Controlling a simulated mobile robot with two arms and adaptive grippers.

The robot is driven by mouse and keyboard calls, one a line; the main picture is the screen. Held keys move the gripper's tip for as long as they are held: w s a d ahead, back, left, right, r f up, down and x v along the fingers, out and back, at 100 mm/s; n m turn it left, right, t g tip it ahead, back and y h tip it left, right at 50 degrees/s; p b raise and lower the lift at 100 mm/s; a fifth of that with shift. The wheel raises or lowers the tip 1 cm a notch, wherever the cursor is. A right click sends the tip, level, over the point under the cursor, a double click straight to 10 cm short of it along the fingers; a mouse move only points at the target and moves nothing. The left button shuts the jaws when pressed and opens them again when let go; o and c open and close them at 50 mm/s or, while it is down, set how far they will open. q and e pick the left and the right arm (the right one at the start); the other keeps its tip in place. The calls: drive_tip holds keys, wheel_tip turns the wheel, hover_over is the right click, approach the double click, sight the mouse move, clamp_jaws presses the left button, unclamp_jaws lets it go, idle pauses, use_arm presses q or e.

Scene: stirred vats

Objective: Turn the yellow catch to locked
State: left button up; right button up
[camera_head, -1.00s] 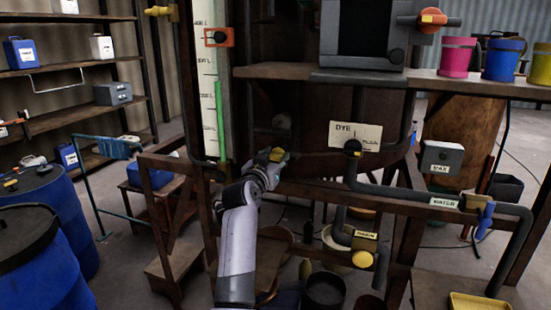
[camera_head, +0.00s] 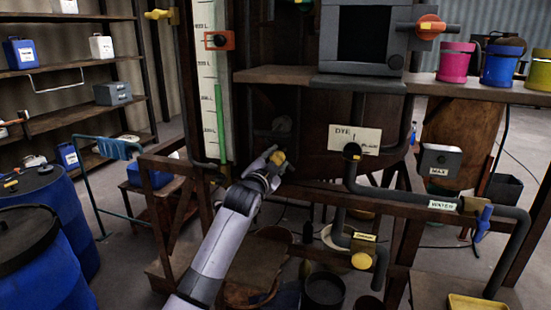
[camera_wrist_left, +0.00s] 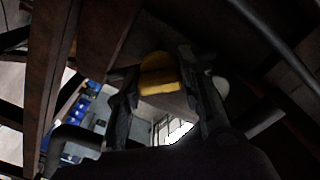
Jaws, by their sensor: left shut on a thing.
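The yellow catch (camera_wrist_left: 158,75) shows between the two fingers of my left gripper (camera_wrist_left: 160,90) in the left wrist view. In the head view the catch (camera_head: 278,158) is a small yellow piece at the front of the wooden vat frame, below and left of the dye label. My left gripper (camera_head: 272,165) is shut on it, and the fingers cover part of it. Whether the catch reads locked cannot be told. My right gripper is not in view.
A black pipe with a water label (camera_head: 443,205) and a blue handle (camera_head: 484,217) runs at the right. A yellow drain knob (camera_head: 362,260) sits low. A shelf (camera_head: 430,84) with coloured pots is above right. Blue barrels (camera_head: 85,225) stand at the left.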

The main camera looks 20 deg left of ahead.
use_arm(q)
drive_tip(key=m+p, duration=0.2)
drive_tip(key=m, duration=0.3)
drive_tip(key=shift+m+p, duration=0.3)
drive_tip(key=shift+p, duration=0.05)
drive_tip(key=shift+f+m+p, duration=0.1)
drive_tip(key=shift+m+p, duration=0.7)
drive_tip(key=shift+m, duration=0.9)
drive_tip(key=o, duration=1.2)
drive_tip(key=shift+d, duration=0.1)
drive_tip(key=shift+c, duration=0.2)
drive_tip(key=s, duration=1.2)
drive_tip(key=shift+a, duration=0.25)
